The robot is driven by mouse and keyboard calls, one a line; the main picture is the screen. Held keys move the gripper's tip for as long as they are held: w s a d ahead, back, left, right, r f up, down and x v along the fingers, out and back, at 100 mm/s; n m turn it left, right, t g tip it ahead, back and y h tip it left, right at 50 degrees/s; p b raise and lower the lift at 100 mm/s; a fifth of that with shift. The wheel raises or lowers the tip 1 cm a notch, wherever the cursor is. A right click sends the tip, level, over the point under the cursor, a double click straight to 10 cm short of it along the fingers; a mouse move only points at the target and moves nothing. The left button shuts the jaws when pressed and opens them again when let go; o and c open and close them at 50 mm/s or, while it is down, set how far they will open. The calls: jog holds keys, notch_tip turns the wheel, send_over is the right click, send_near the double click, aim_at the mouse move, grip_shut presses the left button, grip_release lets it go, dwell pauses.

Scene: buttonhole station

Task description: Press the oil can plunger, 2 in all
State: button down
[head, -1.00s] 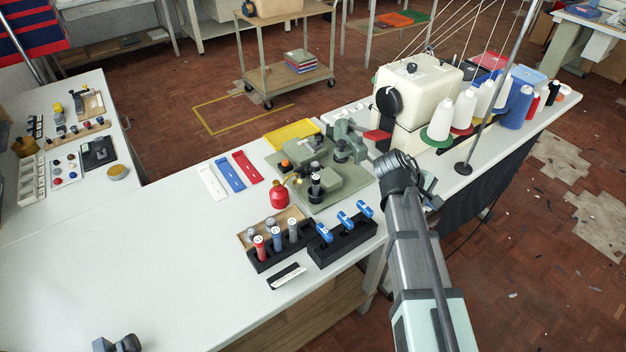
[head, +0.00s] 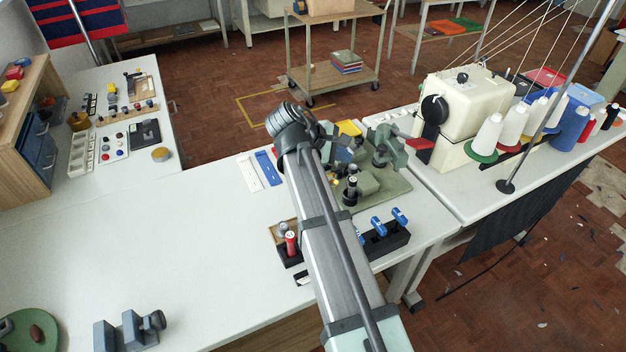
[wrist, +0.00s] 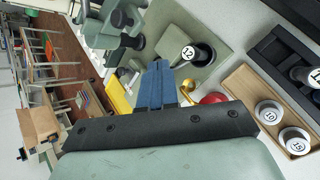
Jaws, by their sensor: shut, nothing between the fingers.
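The oil can (wrist: 213,98) shows in the wrist view as a small red body, partly hidden behind the black bar of my gripper mount; its plunger cannot be made out. A curved brass piece (wrist: 188,86) lies beside it; I cannot tell whether it belongs to the can. In the head view my own arm covers the spot where the can stood. My gripper (wrist: 159,66) has blue fingers, shut together with nothing between them. They point toward the grey-green fixture plate (wrist: 222,22), left of the can in the wrist view and apart from it.
A wooden tray (wrist: 241,84) holds white-topped pegs, beside a black block (wrist: 276,50). In the head view, a black rack (head: 388,243) holds blue-handled tools. A cream sewing machine (head: 465,115) stands right.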

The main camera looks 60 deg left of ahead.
jog(key=s+a+r+n, duration=0.1)
jog(key=s+a+r, duration=0.2)
jog(key=s, duration=0.4)
jog(key=shift+s+r+y, duration=0.15)
jog(key=shift+r+y, duration=0.25)
jog(key=shift+r, duration=0.15)
jog(key=shift+f, duration=0.15)
jog(key=shift+a+f, duration=0.1)
jog(key=shift+f, duration=4.15)
jog(key=shift+f, duration=0.15)
jog(key=shift+f, duration=0.3)
jog(key=shift+f, duration=0.7)
jog(key=shift+r, duration=1.15)
